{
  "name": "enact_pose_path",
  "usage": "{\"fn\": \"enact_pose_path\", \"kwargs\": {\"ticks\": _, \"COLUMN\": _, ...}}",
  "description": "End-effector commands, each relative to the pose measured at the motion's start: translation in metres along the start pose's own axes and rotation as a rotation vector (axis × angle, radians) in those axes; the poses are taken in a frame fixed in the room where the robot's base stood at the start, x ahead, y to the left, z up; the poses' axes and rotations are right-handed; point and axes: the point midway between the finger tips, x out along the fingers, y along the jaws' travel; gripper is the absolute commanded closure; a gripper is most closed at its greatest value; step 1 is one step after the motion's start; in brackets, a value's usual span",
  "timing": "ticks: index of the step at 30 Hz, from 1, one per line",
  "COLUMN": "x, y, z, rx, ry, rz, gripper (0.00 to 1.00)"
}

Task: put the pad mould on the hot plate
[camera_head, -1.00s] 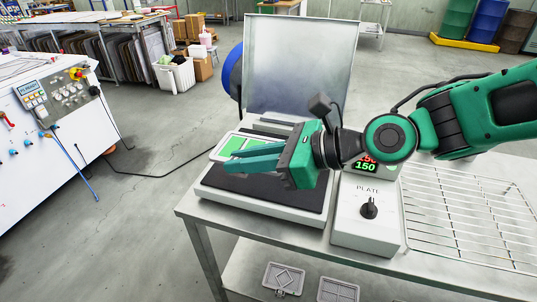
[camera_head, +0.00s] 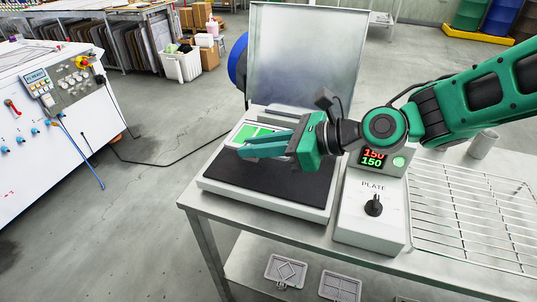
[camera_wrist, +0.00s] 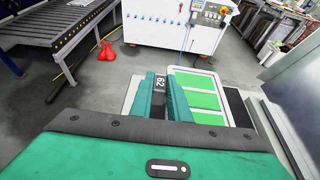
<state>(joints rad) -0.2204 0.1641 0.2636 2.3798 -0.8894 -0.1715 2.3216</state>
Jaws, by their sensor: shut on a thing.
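The pad mould (camera_head: 252,132) is a flat pale frame with green panels, over the rear left part of the hot plate (camera_head: 290,187). It also shows in the wrist view (camera_wrist: 205,100), right of the fingers. The hot plate is a black slab on a white base, its metal lid (camera_head: 305,55) raised. My gripper (camera_head: 243,149) reaches in from the right. It is shut on the mould, with a dark part marked 62 between the fingers in the wrist view. The fingers hide part of the mould. I cannot tell whether the mould touches the plate.
The plate's control box (camera_head: 372,205) stands right of it, showing 150 twice. A wire rack (camera_head: 470,215) lies farther right, with a grey cup (camera_head: 482,144) behind it. Other moulds (camera_head: 286,271) lie on the shelf below. The front of the black plate is clear.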

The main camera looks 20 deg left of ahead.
Motion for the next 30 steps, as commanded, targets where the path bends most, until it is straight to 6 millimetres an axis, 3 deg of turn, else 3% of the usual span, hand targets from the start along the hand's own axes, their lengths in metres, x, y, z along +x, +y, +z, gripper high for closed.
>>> {"fn": "enact_pose_path", "kwargs": {"ticks": 6, "x": 0.013, "y": -0.037, "z": -0.019, "rx": 0.002, "ry": -0.001, "rz": 0.000, "gripper": 1.00}}
{"fn": "enact_pose_path", "kwargs": {"ticks": 12, "x": 0.020, "y": -0.056, "z": -0.028, "rx": 0.000, "ry": -0.002, "rz": 0.000, "gripper": 1.00}}
{"fn": "enact_pose_path", "kwargs": {"ticks": 17, "x": 0.022, "y": -0.059, "z": -0.033, "rx": 0.000, "ry": -0.001, "rz": 0.000, "gripper": 1.00}}
{"fn": "enact_pose_path", "kwargs": {"ticks": 25, "x": 0.034, "y": -0.059, "z": -0.064, "rx": 0.002, "ry": 0.000, "rz": 0.001, "gripper": 1.00}}
{"fn": "enact_pose_path", "kwargs": {"ticks": 30, "x": 0.035, "y": -0.059, "z": -0.067, "rx": -0.001, "ry": -0.001, "rz": -0.002, "gripper": 1.00}}
